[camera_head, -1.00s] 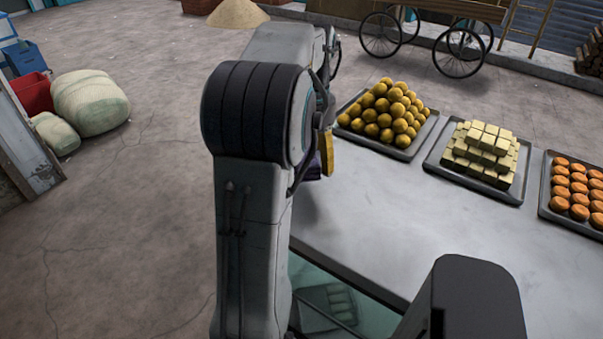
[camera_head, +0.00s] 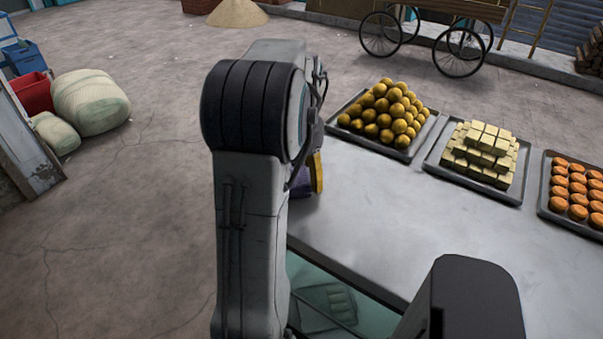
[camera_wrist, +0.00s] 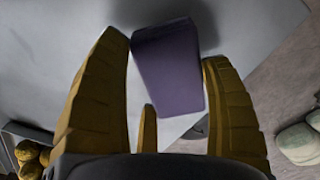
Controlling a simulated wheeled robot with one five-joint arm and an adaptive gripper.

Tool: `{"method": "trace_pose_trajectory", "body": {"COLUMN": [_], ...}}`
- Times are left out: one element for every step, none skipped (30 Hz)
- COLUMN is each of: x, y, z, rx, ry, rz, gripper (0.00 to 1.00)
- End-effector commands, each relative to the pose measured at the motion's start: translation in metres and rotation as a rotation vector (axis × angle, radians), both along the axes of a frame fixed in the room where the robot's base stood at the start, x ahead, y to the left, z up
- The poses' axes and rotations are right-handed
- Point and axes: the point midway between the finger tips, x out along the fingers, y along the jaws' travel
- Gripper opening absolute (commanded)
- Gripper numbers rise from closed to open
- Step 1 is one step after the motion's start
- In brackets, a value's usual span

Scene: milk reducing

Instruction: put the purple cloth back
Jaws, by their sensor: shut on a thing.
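The purple cloth (camera_wrist: 168,70) is a folded block between the yellow fingers of my gripper (camera_wrist: 165,75) in the wrist view. My gripper is shut on it. In the head view only a small part of the purple cloth (camera_head: 301,183) shows beside a yellow finger of my gripper (camera_head: 316,172), low over the left end of the grey table (camera_head: 390,220). My arm hides most of the gripper and cloth there. I cannot tell whether the cloth touches the table top.
Trays of round yellow sweets (camera_head: 388,112), pale stacked blocks (camera_head: 483,152) and orange rounds (camera_head: 575,188) stand along the table's far side. The table top in front of them is clear. Sacks (camera_head: 90,102) lie on the floor at left.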

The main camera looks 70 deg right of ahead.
Motion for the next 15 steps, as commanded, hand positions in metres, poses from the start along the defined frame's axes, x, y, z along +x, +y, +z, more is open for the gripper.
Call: {"method": "trace_pose_trajectory", "body": {"x": [0.0000, 0.0000, 0.0000, -0.0001, 0.0000, 0.0000, 0.0000, 0.0000, 0.0000, 0.0000, 0.0000, 0.0000, 0.0000, 0.0000, 0.0000], "y": [-0.0001, -0.0001, 0.0000, 0.0000, 0.0000, 0.0000, 0.0000, 0.0000, 0.0000, 0.0000, 0.0000, 0.0000, 0.0000, 0.0000, 0.0000], "z": [-0.0001, -0.0005, -0.0015, -0.0024, -0.0033, -0.0045, -0.0033, -0.0031, -0.0031, -0.0031, -0.0031, -0.0031, -0.0031, -0.0030, -0.0030], "rx": [0.000, 0.000, 0.000, 0.000, 0.000, 0.000, 0.000, 0.000, 0.000, 0.000, 0.000, 0.000, 0.000, 0.000, 0.000], "ry": [0.000, 0.000, 0.000, 0.000, 0.000, 0.000, 0.000, 0.000, 0.000, 0.000, 0.000, 0.000, 0.000, 0.000, 0.000], "rz": [0.000, 0.000, 0.000, 0.000, 0.000, 0.000, 0.000, 0.000, 0.000, 0.000, 0.000, 0.000, 0.000, 0.000, 0.000], "gripper": [0.44, 0.44, 0.44, 0.44, 0.44, 0.44, 0.78, 0.80, 0.84, 0.87, 0.89, 0.93, 0.96, 0.98, 1.00]}}
